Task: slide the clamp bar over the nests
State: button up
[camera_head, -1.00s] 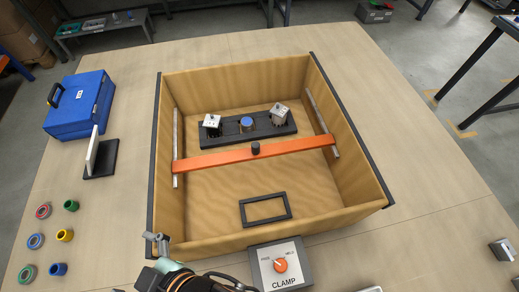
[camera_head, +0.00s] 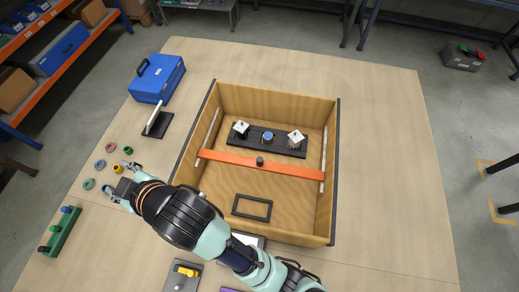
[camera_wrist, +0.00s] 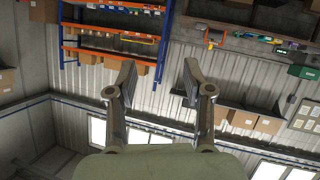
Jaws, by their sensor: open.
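The block holds a silver cube-like part (camera_head: 241,127) at left, a blue-topped round part (camera_head: 267,136) in the middle and a tilted silver part (camera_head: 296,136) at right. My gripper (camera_head: 119,177) is left of the box, by the coloured rings, away from the bar. In the wrist view my gripper (camera_wrist: 160,78) is open and empty.
A blue case (camera_head: 158,78) and a black stand with a white plate (camera_head: 157,122) are at the back left. A black frame (camera_head: 252,207) lies in the box's front. My arm covers the front-left box edge. Table right of the box is clear.

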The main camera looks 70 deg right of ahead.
jog(key=d+f+g, duration=0.2)
jog(key=d+f, duration=0.2)
jog(key=d, duration=0.6)
jog(key=n+g+y, duration=0.3)
jog(key=g+y, duration=0.1)
jog(key=g, duration=0.3)
send_near(260, 159)
notch_tip(260, 159, down, 3)
jog(key=x, duration=0.4)
jog(key=b+x, duration=0.1)
jog(key=x, duration=0.3)
jog(key=shift+w+a+r, duration=0.25)
jog(key=shift+w, duration=0.15)
jog(key=shift+c, duration=0.3)
grip_shut()
